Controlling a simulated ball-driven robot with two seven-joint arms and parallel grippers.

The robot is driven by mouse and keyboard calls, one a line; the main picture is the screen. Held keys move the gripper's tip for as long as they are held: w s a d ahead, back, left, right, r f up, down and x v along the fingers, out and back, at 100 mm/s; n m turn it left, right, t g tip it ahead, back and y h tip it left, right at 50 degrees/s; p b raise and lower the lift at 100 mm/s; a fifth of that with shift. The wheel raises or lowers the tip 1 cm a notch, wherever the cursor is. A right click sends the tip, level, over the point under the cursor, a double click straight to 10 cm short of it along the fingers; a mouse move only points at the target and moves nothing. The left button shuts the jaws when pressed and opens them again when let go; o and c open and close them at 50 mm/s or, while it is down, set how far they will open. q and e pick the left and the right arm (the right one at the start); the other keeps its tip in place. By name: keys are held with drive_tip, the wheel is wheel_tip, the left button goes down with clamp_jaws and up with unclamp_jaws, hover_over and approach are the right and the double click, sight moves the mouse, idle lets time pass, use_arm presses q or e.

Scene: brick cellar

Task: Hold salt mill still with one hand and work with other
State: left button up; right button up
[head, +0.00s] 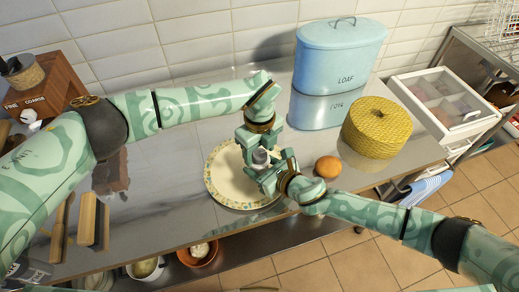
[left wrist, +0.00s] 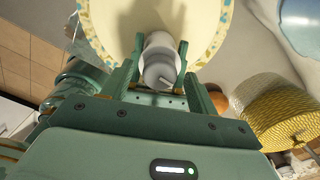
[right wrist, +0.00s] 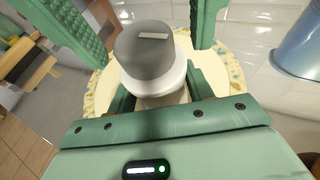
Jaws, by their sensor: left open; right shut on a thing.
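The salt mill (head: 261,156), a white body with a grey cap, stands over the patterned plate (head: 222,187) in the head view. My right gripper (head: 267,174) is shut on its white body from the right side. My left gripper (head: 256,148) is above the mill and open. In the left wrist view the mill (left wrist: 159,66) sits between the left fingers. In the right wrist view the grey cap (right wrist: 146,49) is clear, with the left fingers on both sides and apart from it. The mill's base is hidden.
An orange-brown round item (head: 327,166) lies right of the plate on the steel table. Behind are a yellow woven basket (head: 377,128) and a blue LOAF bin (head: 338,65). Wooden-handled tools (head: 92,222) lie at left. The table's middle left is clear.

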use_arm(q)
drive_tip(key=shift+f, duration=0.2)
drive_tip(key=c, duration=1)
drive_tip(key=m, duration=0.3)
drive_tip(key=shift+m, duration=2.4)
